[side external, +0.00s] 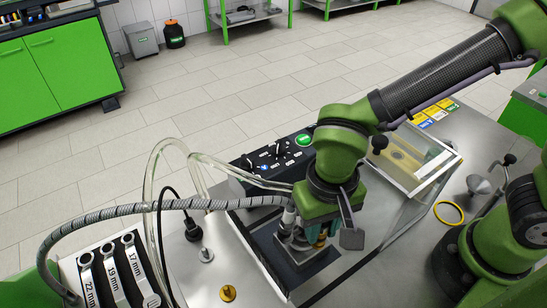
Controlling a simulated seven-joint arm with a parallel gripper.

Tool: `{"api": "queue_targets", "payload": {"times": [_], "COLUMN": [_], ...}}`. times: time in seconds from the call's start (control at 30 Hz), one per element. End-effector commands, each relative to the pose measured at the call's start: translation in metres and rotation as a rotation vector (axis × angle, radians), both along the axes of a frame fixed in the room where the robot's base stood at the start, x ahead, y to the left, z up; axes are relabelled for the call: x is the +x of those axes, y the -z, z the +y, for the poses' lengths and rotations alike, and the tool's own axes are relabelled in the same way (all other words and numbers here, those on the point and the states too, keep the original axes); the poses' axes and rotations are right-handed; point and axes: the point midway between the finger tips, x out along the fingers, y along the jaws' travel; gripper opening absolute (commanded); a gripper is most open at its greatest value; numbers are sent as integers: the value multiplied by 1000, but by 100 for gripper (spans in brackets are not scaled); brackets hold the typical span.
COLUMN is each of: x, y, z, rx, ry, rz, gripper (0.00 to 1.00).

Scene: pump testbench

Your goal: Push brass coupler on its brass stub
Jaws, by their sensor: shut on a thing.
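My gripper (306,242) points down over the dark block in the middle of the bench, below my green wrist. The jaws and wrist hide most of the coupler. I cannot make out the brass stub under it, nor whether the two touch. A separate brass piece (227,293) with a round flange stands on the bench at the front left.
A grey ribbed hose (150,207) and clear tubes (157,165) reach the work from the left. A silver fitting (205,255) stands on the bench. A control panel (273,157) lies behind my gripper; a clear-walled box (408,163) is at right. Wrenches (112,270) lie front left.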

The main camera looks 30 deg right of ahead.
Motion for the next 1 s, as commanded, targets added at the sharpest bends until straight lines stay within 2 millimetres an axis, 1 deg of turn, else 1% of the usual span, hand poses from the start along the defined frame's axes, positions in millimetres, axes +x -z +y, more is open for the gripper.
{"api": "queue_targets", "payload": {"times": [0.7, 0.73, 0.9, 0.93, 1.0], "x": [0, 0, 0, 0, 0], "y": [4, 4, 4, 4, 4], "z": [0, 0, 0, 0, 0], "rx": [0, 0, 0, 0, 0], "ry": [0, 0, 0, 0, 0], "rz": [0, 0, 0, 0, 0], "gripper": [0, 26, 52, 54, 54]}}
